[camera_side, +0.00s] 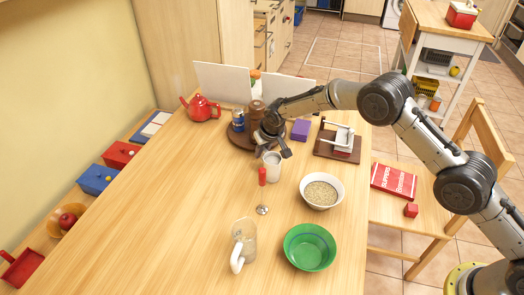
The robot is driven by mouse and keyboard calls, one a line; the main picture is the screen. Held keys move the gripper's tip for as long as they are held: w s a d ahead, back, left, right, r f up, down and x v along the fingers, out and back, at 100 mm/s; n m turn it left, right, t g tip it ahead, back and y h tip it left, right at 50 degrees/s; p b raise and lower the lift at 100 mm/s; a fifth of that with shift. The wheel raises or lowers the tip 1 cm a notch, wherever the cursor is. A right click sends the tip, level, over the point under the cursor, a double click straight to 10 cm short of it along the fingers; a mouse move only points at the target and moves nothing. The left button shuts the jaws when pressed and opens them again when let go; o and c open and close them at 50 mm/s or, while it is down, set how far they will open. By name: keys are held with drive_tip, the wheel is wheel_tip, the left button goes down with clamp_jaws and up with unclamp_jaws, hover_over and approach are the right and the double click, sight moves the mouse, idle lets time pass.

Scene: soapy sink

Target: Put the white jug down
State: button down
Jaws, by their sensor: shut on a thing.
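The white jug (272,168) is small in the side view, upright near the middle of the wooden table. My gripper (273,153) comes down over it from behind and is shut on its upper part. The fingers cover part of the jug's rim. I cannot tell whether its base touches the table (165,215) or hangs just above it.
A red-capped shaker (262,176) stands close in front-left of the jug. A bowl of grain (321,191), a green bowl (310,248) and a clear pitcher with a white handle (244,241) are nearer. A round brown tray (240,138) is behind. The table's left is clear.

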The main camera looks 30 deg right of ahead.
sight(269, 155)
drive_tip(key=c, duration=0.8)
unclamp_jaws()
drive_tip(key=v, duration=1.2)
drive_tip(key=shift+r, duration=0.15)
drive_tip(key=s+d+r, duration=0.6)
drive_tip(key=s+r, duration=0.3)
drive_tip(key=s, duration=0.1)
drive_tip(key=s+d+r, duration=0.6)
drive_tip(key=s+r, duration=0.4)
drive_tip(key=s+d+f, duration=0.1)
drive_tip(key=s+d, duration=0.1)
drive_tip(key=s, duration=1)
drive_tip(key=s+d+f+t, duration=0.1)
drive_tip(key=s+d, duration=0.1)
drive_tip(key=s, duration=1)
drive_tip(key=shift+s, duration=0.15)
